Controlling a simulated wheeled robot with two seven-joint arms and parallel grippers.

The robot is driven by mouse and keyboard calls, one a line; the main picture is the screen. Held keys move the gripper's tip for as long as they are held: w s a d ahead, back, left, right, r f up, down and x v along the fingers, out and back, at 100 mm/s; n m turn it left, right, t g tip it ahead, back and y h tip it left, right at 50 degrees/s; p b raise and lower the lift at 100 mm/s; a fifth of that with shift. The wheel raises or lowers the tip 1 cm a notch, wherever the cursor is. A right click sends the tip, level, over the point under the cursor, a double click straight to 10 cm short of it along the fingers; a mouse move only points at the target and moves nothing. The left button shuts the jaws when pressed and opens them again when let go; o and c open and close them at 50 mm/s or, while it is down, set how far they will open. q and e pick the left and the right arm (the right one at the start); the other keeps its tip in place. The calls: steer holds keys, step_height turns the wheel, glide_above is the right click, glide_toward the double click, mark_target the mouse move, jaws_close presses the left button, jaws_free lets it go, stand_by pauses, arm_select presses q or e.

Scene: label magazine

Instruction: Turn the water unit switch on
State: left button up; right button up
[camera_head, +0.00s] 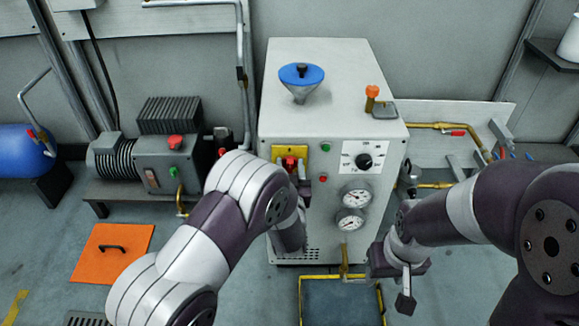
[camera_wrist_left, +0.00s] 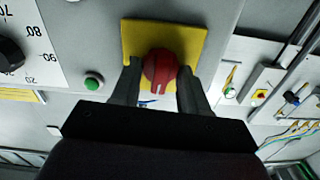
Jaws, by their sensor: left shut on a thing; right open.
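The water unit (camera_head: 330,95) is a white cabinet in the middle of the head view. Its switch is a red rotary knob (camera_head: 290,163) on a yellow plate (camera_head: 291,151) at the upper left of the front. In the left wrist view the red knob (camera_wrist_left: 159,72) sits between the two fingers of my left gripper (camera_wrist_left: 158,90), which is shut on it. The knob has a pale mark at its lower edge. In the head view my left arm hides most of that gripper. My right gripper (camera_head: 404,290) is open and empty, low at the right of the cabinet.
A black dial (camera_head: 364,161), two gauges (camera_head: 355,195) and a green button (camera_head: 298,147) are on the same front. A blue funnel (camera_head: 301,75) is on top. A motor pump (camera_head: 165,160) stands at the left, brass pipes (camera_head: 440,126) at the right.

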arm_select(q)
steer(key=m+p, duration=0.2)
steer(key=m, duration=0.2)
steer(key=shift+r, duration=0.1)
steer(key=m+p, duration=0.2)
steer(key=m, duration=0.2)
steer(key=shift+d+m+p, duration=0.1)
steer(key=shift+m+p, duration=0.2)
steer(key=shift+p, duration=0.1)
steer(key=m+p, duration=0.1)
steer(key=m, duration=0.2)
steer(key=shift+m, duration=0.3)
steer(key=m+p, duration=0.1)
steer(key=m, duration=0.1)
steer(key=m+p, duration=0.1)
steer(key=m, duration=0.1)
steer(key=shift+f+m, duration=0.3)
steer(key=shift+f, duration=0.05)
steer(key=o, duration=1)
